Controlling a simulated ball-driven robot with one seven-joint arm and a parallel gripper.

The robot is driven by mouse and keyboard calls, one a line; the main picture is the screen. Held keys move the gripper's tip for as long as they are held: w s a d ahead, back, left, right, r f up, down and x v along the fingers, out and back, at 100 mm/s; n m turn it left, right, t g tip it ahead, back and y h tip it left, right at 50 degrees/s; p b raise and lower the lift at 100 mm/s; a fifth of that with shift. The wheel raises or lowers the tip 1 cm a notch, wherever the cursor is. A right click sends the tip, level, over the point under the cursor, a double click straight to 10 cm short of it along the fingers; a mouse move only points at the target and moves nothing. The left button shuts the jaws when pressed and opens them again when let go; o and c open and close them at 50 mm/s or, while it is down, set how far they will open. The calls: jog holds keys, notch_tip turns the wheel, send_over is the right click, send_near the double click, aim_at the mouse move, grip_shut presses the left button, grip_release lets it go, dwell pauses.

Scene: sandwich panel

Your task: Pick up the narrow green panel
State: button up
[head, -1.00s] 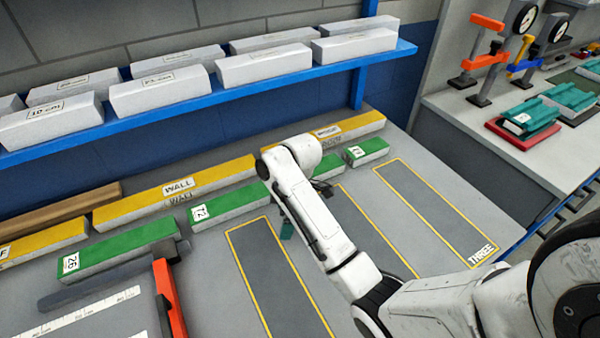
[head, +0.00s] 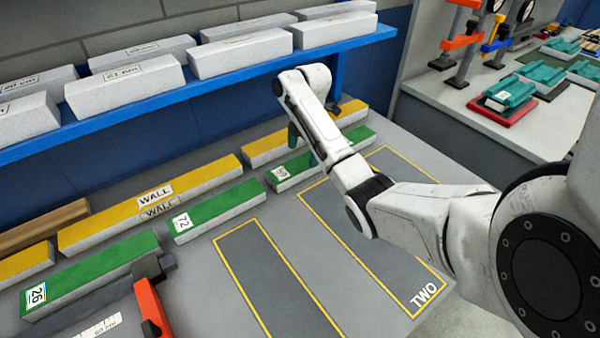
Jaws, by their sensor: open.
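Several green panels with white sides lie in a row on the grey table. The panel marked 26 (head: 92,270) is at the left and the panel marked 72 (head: 220,208) is in the middle. A shorter green panel (head: 288,172) with a number label lies at my gripper, partly hidden by it. More green (head: 359,136) shows right of my arm; the arm hides whether it is a separate panel. My gripper (head: 303,155) points down with its teal fingers apart, at or just above the shorter panel. I cannot tell whether they touch it. Nothing shows held.
Yellow wall strips (head: 205,173) lie behind the green row. A blue shelf (head: 230,80) with white blocks hangs above. Yellow-outlined grey areas (head: 275,280) are bare in front. A red-and-black tool (head: 152,305) lies at the lower left. A side bench (head: 470,115) holds clamps.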

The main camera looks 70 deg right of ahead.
aim_at(301, 163)
jog(key=shift+w+a+f, duration=0.15)
jog(key=shift+f, duration=1.35)
jog(key=shift+w+a+f, duration=0.1)
jog(key=shift+a+f, duration=0.05)
jog(key=shift+f, duration=1.35)
jog(key=shift+c, duration=0.5)
jog(key=c, duration=1)
jog(key=shift+r, duration=0.1)
